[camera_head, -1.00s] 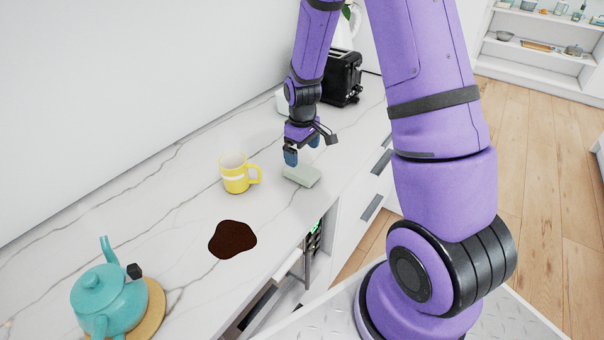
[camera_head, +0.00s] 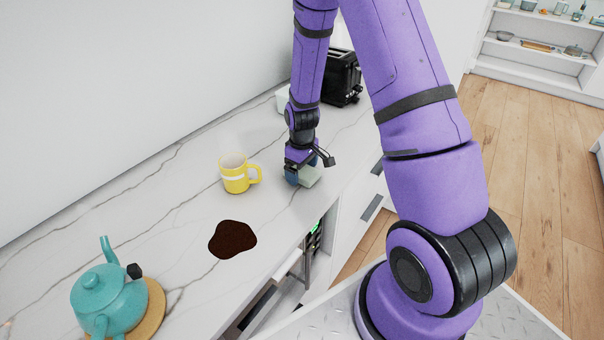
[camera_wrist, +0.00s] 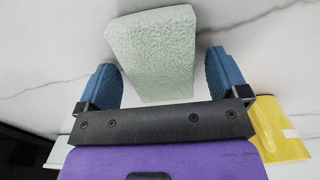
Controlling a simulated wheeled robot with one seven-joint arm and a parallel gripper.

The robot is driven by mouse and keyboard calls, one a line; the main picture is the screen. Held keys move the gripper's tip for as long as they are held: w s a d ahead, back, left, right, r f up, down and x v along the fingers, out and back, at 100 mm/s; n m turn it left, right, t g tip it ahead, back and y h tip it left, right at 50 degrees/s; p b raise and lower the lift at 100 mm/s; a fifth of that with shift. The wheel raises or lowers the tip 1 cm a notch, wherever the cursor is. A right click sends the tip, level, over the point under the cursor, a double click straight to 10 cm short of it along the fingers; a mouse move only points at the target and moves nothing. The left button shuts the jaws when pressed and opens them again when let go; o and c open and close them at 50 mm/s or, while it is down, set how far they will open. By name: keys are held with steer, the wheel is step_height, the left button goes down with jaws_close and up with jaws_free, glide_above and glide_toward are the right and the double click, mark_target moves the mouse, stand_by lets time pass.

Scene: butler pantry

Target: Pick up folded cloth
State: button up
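The folded cloth is a pale green, textured block. In the wrist view the cloth (camera_wrist: 152,55) lies between the two blue fingers of my gripper (camera_wrist: 168,75), with a gap on both sides. In the head view the cloth (camera_head: 309,176) lies on the counter near its front edge, partly hidden by my gripper (camera_head: 298,176). My gripper is open and down at the cloth, with the fingers around it.
A yellow mug (camera_head: 235,175) stands left of my gripper and shows close by in the wrist view (camera_wrist: 280,130). A dark brown spill (camera_head: 232,239) lies on the marble counter (camera_head: 180,200). A teal teapot (camera_head: 108,300) is at the front left. A black toaster (camera_head: 342,78) stands behind.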

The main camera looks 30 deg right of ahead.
steer(key=c, duration=0.8)
steer(key=shift+r, duration=0.15)
